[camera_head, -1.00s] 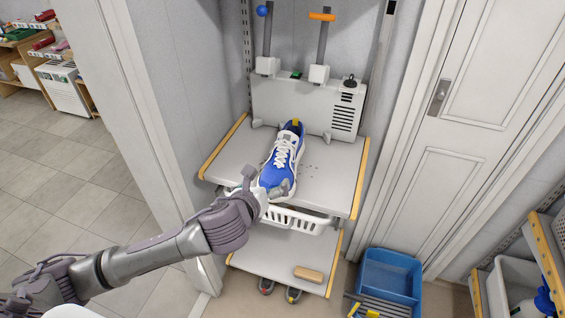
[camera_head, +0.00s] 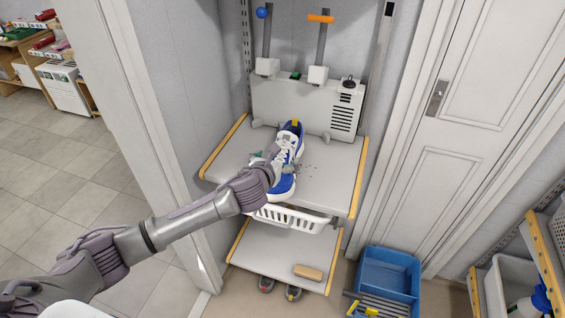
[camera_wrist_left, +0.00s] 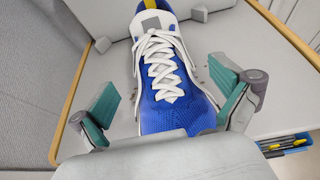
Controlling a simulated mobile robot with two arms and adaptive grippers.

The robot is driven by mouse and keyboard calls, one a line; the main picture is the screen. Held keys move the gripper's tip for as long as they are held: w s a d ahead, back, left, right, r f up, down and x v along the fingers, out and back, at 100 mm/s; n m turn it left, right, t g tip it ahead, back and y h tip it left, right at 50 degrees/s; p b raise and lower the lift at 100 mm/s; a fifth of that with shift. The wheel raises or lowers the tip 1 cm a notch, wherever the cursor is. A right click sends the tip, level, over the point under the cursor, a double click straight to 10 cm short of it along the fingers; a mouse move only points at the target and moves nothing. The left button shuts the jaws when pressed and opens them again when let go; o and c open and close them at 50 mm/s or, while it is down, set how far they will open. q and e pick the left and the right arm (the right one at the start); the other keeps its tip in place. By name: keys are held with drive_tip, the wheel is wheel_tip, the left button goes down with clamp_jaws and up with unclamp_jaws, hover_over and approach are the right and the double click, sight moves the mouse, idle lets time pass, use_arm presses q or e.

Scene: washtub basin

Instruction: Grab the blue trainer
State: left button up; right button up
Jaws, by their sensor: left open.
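The blue trainer (camera_head: 288,155) has white laces and a yellow heel tab. It rests on the upper grey shelf (camera_head: 335,178), heel toward the back. My left gripper (camera_head: 270,162) is over the trainer in the head view and hides part of it. In the left wrist view the trainer (camera_wrist_left: 165,75) lies between the two teal-padded fingers of my left gripper (camera_wrist_left: 168,105). The fingers are spread, one on each side of the shoe. A gap shows on the left side; the right finger is close to the shoe. My right gripper is not in view.
A grey-white unit with two upright posts (camera_head: 305,105) stands behind the trainer. A white basket (camera_head: 290,218) hangs below the shelf. A lower shelf (camera_head: 280,258) holds a wooden brush (camera_head: 308,272). A blue crate (camera_head: 390,275) stands on the floor at right.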

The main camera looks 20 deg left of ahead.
sight(281, 155)
use_arm(q)
drive_tip(key=x, duration=0.3)
drive_tip(key=shift+w+d, duration=0.1)
drive_tip(key=shift+c, duration=0.3)
drive_tip(key=c, duration=1.4)
